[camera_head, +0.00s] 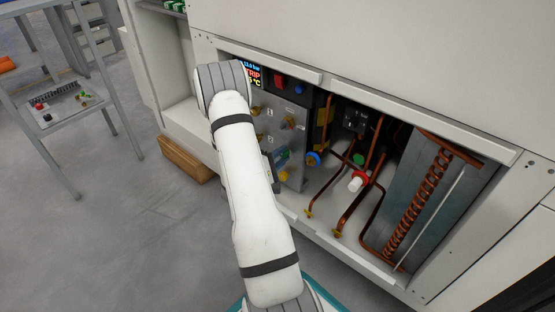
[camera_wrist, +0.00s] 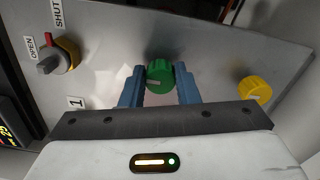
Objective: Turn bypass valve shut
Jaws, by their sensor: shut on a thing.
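In the wrist view my gripper (camera_wrist: 160,92) has its two blue fingers on either side of a green knob (camera_wrist: 159,74) with a pale pointer mark, and is shut on it. To the left on the same grey panel is a valve handle (camera_wrist: 59,55) in grey, red and yellow. Labels reading OPEN (camera_wrist: 38,46) and SHUT (camera_wrist: 58,13) stand by it, and a label "1" (camera_wrist: 76,102) is below it. No label names the bypass valve, so I cannot tell which control it is.
A yellow knob (camera_wrist: 256,90) sits right of the green one. In the head view, copper pipes (camera_head: 350,205), a blue knob (camera_head: 313,158) and a red-and-white valve (camera_head: 357,181) fill the open bay to the right.

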